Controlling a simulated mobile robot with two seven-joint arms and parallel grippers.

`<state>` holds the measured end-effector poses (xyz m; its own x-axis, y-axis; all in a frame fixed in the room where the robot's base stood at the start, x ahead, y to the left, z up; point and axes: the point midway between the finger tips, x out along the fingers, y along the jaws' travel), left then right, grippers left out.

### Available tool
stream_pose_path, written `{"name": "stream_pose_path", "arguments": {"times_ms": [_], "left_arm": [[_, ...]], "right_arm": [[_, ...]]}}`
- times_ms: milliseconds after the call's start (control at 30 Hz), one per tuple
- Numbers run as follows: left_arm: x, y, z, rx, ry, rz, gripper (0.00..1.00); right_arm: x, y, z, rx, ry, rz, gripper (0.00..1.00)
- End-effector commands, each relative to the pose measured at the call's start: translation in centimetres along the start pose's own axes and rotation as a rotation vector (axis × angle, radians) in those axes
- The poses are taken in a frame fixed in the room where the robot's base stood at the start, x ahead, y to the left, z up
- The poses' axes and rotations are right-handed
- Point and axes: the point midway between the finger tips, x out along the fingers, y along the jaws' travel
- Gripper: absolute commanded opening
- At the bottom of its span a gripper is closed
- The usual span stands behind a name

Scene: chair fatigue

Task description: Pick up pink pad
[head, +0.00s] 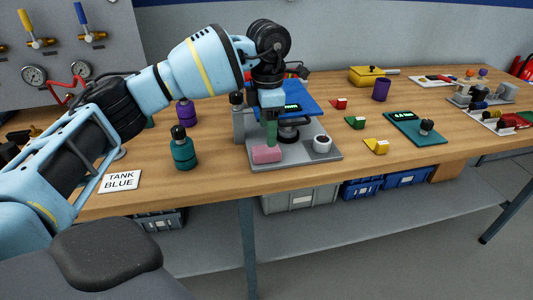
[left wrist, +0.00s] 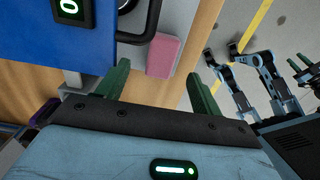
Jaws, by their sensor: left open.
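The pink pad (head: 267,154) is a small block lying on the front left of a grey base plate (head: 300,153) on the bench. My left gripper (head: 271,135) points down just above and behind it, with green fingers. In the left wrist view the pad (left wrist: 163,56) lies ahead of the left gripper (left wrist: 158,72), between the lines of its two spread fingers. The fingers are open and hold nothing. Dark green finger-like parts at the right edge of the left wrist view look like my right gripper (left wrist: 302,68); they are too small to read.
A blue device with a display (head: 298,106) stands close behind the fingers. A white cup (head: 322,144) sits on the plate's right. The bench's front edge is close to the plate.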

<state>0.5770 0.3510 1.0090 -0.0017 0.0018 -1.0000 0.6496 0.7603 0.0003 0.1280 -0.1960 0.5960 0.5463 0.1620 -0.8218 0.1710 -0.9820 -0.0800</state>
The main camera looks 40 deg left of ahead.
Motion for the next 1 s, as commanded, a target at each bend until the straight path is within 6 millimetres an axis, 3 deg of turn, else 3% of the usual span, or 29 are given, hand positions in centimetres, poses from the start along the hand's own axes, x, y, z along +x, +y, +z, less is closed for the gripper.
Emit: {"name": "stream_pose_path", "arguments": {"times_ms": [167, 500, 800, 1000], "left_arm": [[0.5, 0.0, -0.1, -0.001, -0.001, 0.0, 0.66], [4.7, -0.3, -0.4, -0.001, -0.001, -0.001, 0.66], [5.2, -0.3, -0.4, -0.001, -0.003, 0.0, 0.66], [5.2, -0.3, -0.4, -0.001, -0.003, 0.0, 0.43]], "right_arm": [[0.0, 0.0, 0.0, 0.0, 0.0, 0.0, 0.36], [-0.2, 0.0, -0.3, -0.001, 0.004, 0.001, 0.36], [-0.2, 0.0, -0.3, -0.001, 0.005, 0.001, 0.36], [-0.2, 0.0, -0.3, -0.001, 0.006, 0.001, 0.36]]}}
